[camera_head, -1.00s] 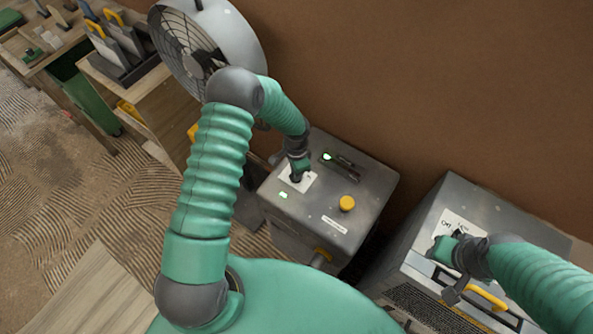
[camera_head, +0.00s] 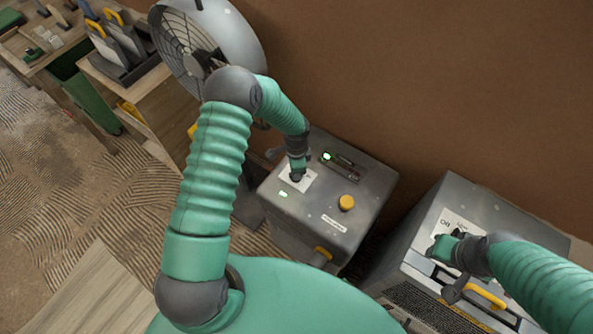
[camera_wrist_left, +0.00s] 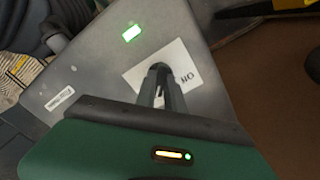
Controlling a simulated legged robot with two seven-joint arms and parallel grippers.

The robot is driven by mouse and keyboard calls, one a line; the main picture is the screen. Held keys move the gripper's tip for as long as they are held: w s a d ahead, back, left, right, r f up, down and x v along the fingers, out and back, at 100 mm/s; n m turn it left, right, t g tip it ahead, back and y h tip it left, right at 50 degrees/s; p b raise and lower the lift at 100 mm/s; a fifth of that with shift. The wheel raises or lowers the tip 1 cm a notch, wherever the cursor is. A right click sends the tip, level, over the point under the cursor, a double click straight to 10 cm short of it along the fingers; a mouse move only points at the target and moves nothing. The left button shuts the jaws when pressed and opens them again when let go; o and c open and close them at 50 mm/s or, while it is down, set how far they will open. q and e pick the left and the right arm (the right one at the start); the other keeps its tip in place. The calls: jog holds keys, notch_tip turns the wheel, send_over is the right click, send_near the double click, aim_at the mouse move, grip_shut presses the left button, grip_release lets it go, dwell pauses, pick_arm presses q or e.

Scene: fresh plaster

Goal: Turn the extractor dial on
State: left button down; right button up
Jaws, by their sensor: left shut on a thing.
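A grey metal box (camera_head: 330,225) stands against the brown wall, with a white label plate (camera_head: 308,182) on its sloping top. My left gripper (camera_head: 296,177) reaches down onto this plate and is shut on the dial there. In the left wrist view the closed fingers (camera_wrist_left: 161,86) stand over the plate (camera_wrist_left: 183,62), which shows the letters ON near one edge. The dial is mostly hidden by the fingers, so its pointing cannot be read. My right gripper (camera_head: 445,252) is at the label of a second grey unit (camera_head: 480,205); its fingers are not clear.
The box top also has a lit green lamp (camera_head: 283,194), a yellow knob (camera_head: 347,203) and a slot with a green light (camera_head: 341,166). A large round fan (camera_head: 185,45) stands behind my left arm. Wooden benches (camera_head: 120,75) with tools are at the upper left.

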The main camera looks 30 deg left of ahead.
pick_arm(q)
jog(key=c, duration=1.4)
grip_release()
jog(key=shift+w, duration=0.1)
jog(key=shift+c, duration=0.2)
jog(key=shift+r, duration=0.15)
notch_tip(320, 180, up, 16)
jog(key=shift+r, duration=0.25)
jog(key=s+d+r+n+t, duration=0.1)
jog(key=s+d+r+n, duration=0.1)
jog(key=s+n, duration=0.3)
jog(key=s+d+r+n+t, duration=0.1)
jog(key=s+n, duration=0.4)
jog(key=s, duration=0.5)
notch_tip(320, 180, up, 2)
jog(key=shift+s+d+r+n+t, duration=0.15)
jog(key=shift+d+n+t, duration=0.2)
jog(key=shift+d, duration=0.35)
